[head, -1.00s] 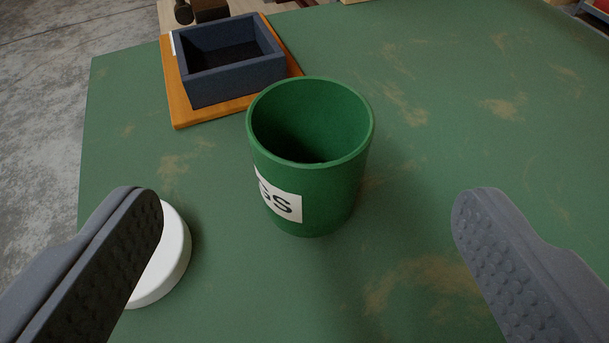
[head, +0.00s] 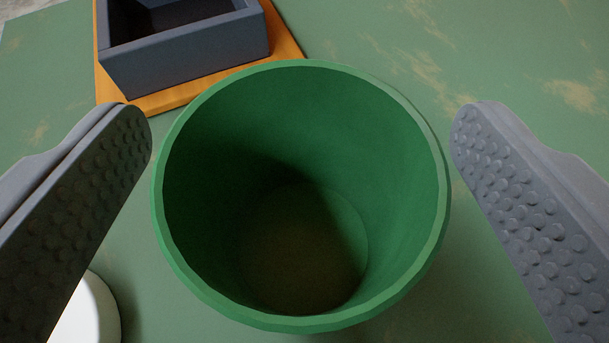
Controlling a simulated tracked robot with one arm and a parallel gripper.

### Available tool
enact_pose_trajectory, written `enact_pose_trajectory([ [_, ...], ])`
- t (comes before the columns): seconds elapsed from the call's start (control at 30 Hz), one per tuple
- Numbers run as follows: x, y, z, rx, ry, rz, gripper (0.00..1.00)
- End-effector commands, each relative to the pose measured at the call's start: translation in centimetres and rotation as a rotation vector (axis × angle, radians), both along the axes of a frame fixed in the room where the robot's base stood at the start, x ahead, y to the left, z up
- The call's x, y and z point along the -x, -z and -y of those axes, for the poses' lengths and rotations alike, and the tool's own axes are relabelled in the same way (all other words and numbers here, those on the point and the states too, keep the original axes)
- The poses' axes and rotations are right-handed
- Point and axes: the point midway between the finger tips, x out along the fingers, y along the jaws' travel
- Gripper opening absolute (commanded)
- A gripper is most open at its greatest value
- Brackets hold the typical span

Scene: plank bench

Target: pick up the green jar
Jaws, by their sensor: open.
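The green jar (head: 400,215) stands upright and open-topped on the green bench top, large in the middle of the view. I look down into it and see its inside and floor; it looks empty. Its outer front wall and label are hidden from this angle. My gripper (head: 301,125) is open, with one dark studded finger to the left of the jar and one to the right. The jar's rim lies between the fingers, close to the left one. I see no contact, and nothing is held.
A dark blue-grey open box (head: 190,55) sits on an orange-brown board (head: 285,40) behind the jar to the left. A white round object (head: 88,315) is at the lower left, partly hidden by the left finger. The worn bench top (head: 520,60) is clear at the right.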

Motion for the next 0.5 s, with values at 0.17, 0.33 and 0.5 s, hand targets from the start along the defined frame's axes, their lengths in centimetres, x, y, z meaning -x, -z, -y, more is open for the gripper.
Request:
enact_pose_trajectory([
  [0.17, -1.8, 1.0, 0.0, 0.0, -0.001, -0.002, 0.84],
  [0.33, -2.2, 1.0, 0.1, 0.0, 0.0, 0.0, 0.84],
  [0.5, -2.1, 1.0, 0.1, 0.0, 0.0, -0.001, 0.7],
])
